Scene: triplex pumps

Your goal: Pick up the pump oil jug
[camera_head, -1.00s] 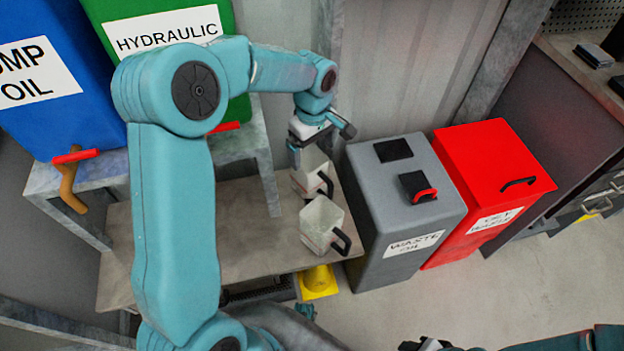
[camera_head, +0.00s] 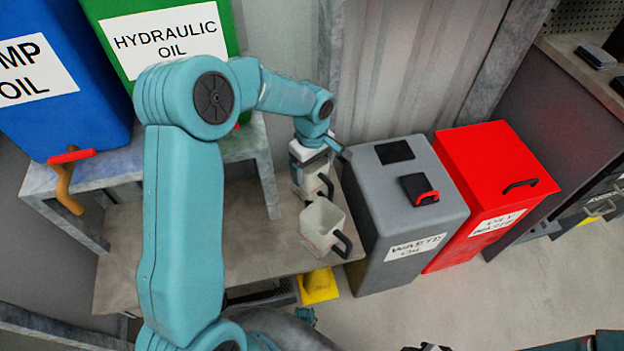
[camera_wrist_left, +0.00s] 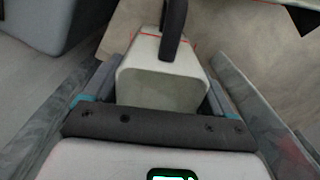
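Two white jugs with dark handles stand on the low bench beneath the oil tanks; I cannot read which is the pump oil jug. My left gripper (camera_head: 312,168) is low over the rear jug (camera_head: 317,182), pointing down. In the left wrist view this jug (camera_wrist_left: 162,82) lies between the fingers, one on each side, with its dark handle (camera_wrist_left: 174,28) beyond. The fingers look spread, and a firm grip does not show. The front jug (camera_head: 324,226) stands apart, nearer me. Only a dark bit of what seems my right gripper (camera_head: 430,347) shows at the bottom edge.
A blue pump oil tank (camera_head: 75,120) and a green hydraulic oil tank (camera_head: 165,70) stand on a raised stand at left. A grey waste oil bin (camera_head: 400,210) and a red bin (camera_head: 490,170) are right of the bench. The corrugated wall is close behind the gripper.

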